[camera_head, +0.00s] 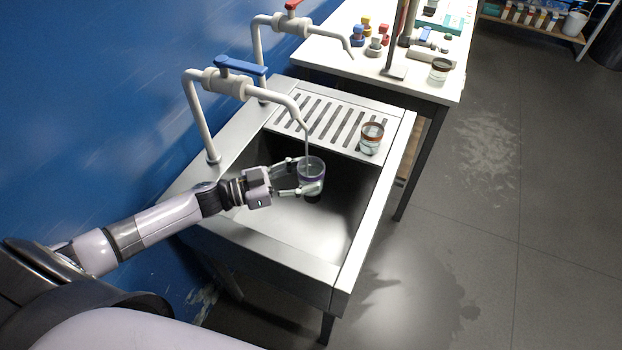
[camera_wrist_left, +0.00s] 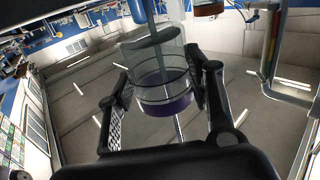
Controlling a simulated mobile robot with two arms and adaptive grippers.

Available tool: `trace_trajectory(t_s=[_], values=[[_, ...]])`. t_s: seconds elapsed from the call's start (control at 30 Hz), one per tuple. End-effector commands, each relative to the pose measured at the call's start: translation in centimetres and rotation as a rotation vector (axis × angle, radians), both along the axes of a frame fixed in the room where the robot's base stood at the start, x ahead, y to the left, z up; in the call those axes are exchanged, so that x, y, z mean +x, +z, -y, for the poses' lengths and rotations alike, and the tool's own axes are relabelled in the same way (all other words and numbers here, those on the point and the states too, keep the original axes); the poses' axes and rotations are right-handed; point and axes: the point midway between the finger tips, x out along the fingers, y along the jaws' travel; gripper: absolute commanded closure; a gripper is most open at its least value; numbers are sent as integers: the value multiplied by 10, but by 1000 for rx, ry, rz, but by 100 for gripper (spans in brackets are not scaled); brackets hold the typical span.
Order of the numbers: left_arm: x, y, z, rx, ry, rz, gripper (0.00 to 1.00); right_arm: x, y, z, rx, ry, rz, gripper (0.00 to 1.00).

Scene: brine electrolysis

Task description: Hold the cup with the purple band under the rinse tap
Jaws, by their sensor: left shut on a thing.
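The clear cup with the purple band (camera_head: 311,170) is held upright over the sink basin. My left gripper (camera_head: 305,176) is shut on it, with one finger on each side. In the left wrist view the cup (camera_wrist_left: 158,75) sits between the two fingers, and its purple band shows clearly. The blue-handled tap (camera_head: 225,82) has its spout above the cup. A thin stream runs from the spout down into the cup, and it also shows in the left wrist view. The red-handled tap (camera_head: 290,22) stands behind. My right gripper is not in view.
A cup with an orange-brown band (camera_head: 371,138) stands on the slotted drainboard (camera_head: 322,117). A white table (camera_head: 330,48) behind the sink holds another banded cup (camera_head: 440,70), a stand and small coloured items. A blue wall bounds the left. The floor at right is open.

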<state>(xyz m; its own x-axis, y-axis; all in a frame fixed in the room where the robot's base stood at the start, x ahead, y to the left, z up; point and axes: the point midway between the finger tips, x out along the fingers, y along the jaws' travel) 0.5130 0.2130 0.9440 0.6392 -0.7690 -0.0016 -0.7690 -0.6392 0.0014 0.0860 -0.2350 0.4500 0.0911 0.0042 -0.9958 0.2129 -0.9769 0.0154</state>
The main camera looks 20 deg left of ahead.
Motion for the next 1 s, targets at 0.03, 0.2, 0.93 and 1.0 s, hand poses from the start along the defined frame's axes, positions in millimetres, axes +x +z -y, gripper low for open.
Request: trace_trajectory(t_s=[0.03,0.2,0.93,1.0], values=[[0,1,0,-2,0,1,87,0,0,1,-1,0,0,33],[0,2,7,-3,-1,1,87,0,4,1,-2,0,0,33],[-2,3,81,-3,-1,3,87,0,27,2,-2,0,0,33],[-2,3,88,-3,-1,1,87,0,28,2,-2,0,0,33]])
